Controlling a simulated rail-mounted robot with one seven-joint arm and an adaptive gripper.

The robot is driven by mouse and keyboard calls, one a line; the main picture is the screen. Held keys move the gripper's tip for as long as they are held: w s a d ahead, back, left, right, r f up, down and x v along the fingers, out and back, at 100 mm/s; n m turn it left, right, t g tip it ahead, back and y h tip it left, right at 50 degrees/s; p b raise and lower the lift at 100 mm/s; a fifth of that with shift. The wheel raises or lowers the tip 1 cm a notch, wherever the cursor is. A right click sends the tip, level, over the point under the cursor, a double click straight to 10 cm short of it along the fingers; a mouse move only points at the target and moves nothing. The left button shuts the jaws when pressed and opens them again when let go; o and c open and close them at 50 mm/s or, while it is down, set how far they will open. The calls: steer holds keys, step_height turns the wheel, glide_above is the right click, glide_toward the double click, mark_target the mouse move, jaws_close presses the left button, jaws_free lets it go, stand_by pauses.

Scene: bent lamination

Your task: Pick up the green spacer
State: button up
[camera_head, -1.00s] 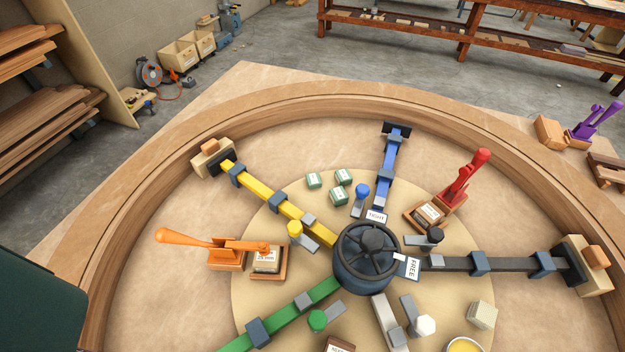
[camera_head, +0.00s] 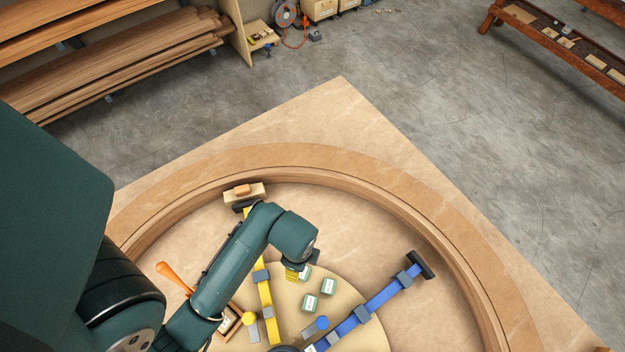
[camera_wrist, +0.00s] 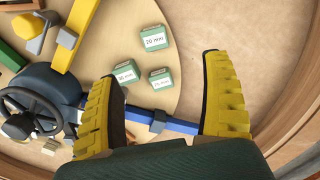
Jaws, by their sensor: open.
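Three green spacers with white labels lie loose on the round tan board. In the wrist view, one labelled 20 mm (camera_wrist: 155,40) lies at the top, a second spacer (camera_wrist: 125,74) is beside the left finger and partly hidden by it, and a third spacer (camera_wrist: 160,78) lies between the fingers' lines. The last two labels are hard to read. My gripper (camera_wrist: 163,72) is open and empty, its two yellow fingers above the spacers. In the head view my gripper (camera_head: 293,273) is at the spacers' left, overlapping one spacer (camera_head: 305,273); two more (camera_head: 328,287) (camera_head: 310,302) stand clear.
A yellow clamp arm (camera_head: 265,295) runs left of the spacers, and a blue arm (camera_head: 375,302) runs to their right. The hub handwheel (camera_wrist: 30,110) is at the wrist view's left. A curved wooden rim (camera_head: 400,200) encloses the area. An orange clamp handle (camera_head: 173,277) is near my arm.

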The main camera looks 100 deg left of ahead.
steer(key=f, duration=0.3)
steer(key=f+b, duration=0.1)
steer(key=f, duration=0.6)
steer(key=shift+s+d+f+b, duration=0.15)
steer(key=shift+d+f+b, duration=0.15)
steer(key=shift+d+b, duration=0.05)
steer(key=f, duration=0.3)
steer(key=w+f+b, duration=0.1)
steer(key=f, duration=0.1)
steer(key=shift+d, duration=0.35)
steer(key=c, duration=1.1)
